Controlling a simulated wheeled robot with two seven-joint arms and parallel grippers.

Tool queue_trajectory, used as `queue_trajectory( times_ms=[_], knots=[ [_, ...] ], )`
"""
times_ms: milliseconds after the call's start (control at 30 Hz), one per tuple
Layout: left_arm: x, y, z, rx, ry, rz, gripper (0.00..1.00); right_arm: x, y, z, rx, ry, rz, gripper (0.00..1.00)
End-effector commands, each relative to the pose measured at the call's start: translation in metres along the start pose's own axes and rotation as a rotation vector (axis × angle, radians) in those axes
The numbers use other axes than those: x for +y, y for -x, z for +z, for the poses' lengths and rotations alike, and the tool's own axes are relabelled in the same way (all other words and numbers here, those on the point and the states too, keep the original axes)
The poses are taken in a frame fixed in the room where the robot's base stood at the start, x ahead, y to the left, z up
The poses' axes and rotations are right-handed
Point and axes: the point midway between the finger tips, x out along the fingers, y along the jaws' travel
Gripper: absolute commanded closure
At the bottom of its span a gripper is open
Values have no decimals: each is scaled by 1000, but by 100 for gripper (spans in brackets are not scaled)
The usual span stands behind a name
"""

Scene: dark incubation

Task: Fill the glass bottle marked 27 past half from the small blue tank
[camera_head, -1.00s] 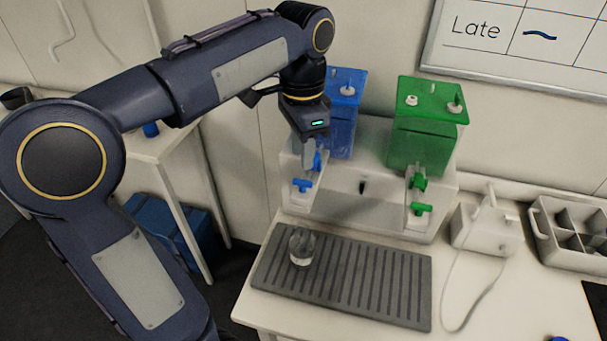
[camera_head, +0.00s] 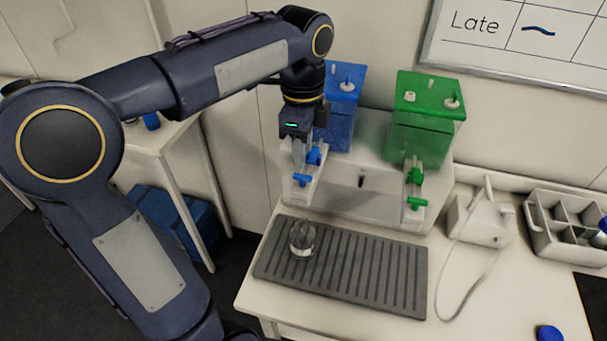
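The small blue tank (camera_head: 338,125) stands on a white stand at the back, left of a green tank. Its blue tap handle (camera_head: 303,180) sticks out at the stand's front. A clear glass bottle (camera_head: 302,238) stands upright on the left end of the grey ribbed drip tray (camera_head: 400,285), below and in front of the blue tap; its number and fill level are too small to read. My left gripper (camera_head: 299,158) points down beside the upper blue tap part, just above the handle. Its fingers are seen edge-on, so their opening is unclear. My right gripper is out of view.
The green tank (camera_head: 425,125) with a green tap (camera_head: 417,202) is to the right. A white device (camera_head: 482,222) with a cable and a divided white caddy (camera_head: 570,235) stand further right. A blue cap (camera_head: 549,333) lies at the lower right.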

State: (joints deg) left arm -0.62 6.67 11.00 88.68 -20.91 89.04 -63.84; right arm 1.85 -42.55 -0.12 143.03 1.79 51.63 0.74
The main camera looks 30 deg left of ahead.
Motion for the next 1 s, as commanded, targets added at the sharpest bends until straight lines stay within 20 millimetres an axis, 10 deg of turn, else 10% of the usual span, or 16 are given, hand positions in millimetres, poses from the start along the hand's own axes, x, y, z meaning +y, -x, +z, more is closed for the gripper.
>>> queue_trajectory(
  times_ms=[1000],
  knots=[
    [0, -43, 0, 0, 2, 1, 69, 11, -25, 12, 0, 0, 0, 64]
  ],
)
